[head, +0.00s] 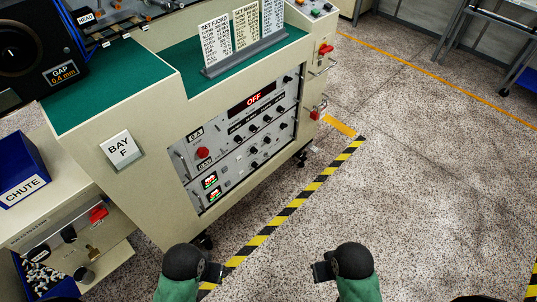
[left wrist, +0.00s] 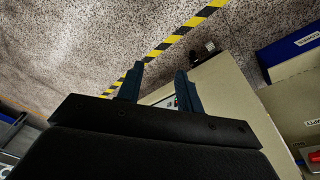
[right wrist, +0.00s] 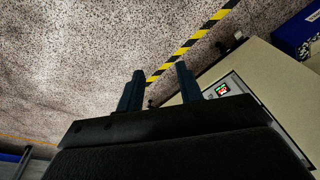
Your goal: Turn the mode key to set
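The control panel (head: 240,140) is a grey face with several small black knobs, a red button (head: 202,152) and a display (head: 252,98) reading OFF. It is set in the front of the beige machine. I cannot make out which control is the mode key; the labels are too small to read. My left gripper (head: 216,272) and right gripper (head: 320,271) are low in front of the machine, apart from the panel. In the left wrist view the left fingers (left wrist: 158,88) are apart and empty. In the right wrist view the right fingers (right wrist: 157,88) are apart and empty.
A blue CHUTE bin (head: 20,172) and a lower unit with a red switch (head: 98,213) stand at the left. A striped floor line (head: 290,212) runs past the machine. The speckled floor (head: 430,170) at the right is clear.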

